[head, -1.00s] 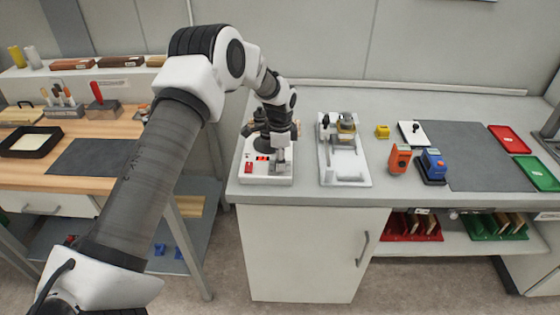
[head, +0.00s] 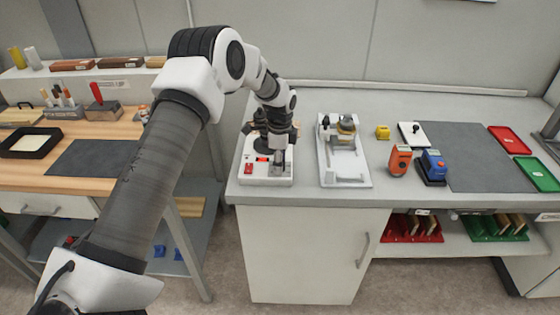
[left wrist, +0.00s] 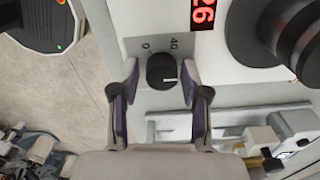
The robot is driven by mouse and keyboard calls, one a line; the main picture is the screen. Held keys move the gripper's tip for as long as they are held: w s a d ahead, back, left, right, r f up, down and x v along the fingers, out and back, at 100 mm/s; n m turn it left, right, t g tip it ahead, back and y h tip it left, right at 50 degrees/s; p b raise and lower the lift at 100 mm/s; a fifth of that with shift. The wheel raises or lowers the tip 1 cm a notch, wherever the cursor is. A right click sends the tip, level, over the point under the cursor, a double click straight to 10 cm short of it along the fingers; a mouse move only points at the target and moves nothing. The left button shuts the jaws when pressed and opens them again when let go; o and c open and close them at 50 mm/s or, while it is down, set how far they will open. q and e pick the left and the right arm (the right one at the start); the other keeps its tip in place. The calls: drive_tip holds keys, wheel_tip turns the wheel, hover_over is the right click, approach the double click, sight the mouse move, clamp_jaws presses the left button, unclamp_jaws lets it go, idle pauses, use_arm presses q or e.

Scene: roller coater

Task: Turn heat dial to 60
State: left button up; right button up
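The heat dial (left wrist: 161,71) is a round black knob with a white pointer line, on a grey plate marked 0 and 40. It belongs to the white coater unit (head: 251,178) at the left end of the grey bench. My left gripper (left wrist: 160,76) is open, one finger on each side of the dial, with a visible gap on both sides. In the head view my left gripper (head: 279,160) is over the unit's front right part and hides the dial. A red digit display (left wrist: 203,12) is cut by the top edge of the wrist view. My right gripper is not in view.
A white fixture with a metal jar (head: 346,128) stands just right of the unit. A wooden table (head: 85,185) is at the left.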

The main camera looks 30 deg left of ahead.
use_arm(q)
drive_tip(key=shift+r, duration=0.15)
drive_tip(key=shift+w+r, duration=0.1)
drive_tip(key=shift+r, duration=0.3)
wheel_tip(320, 180, up, 11)
idle(0.5)
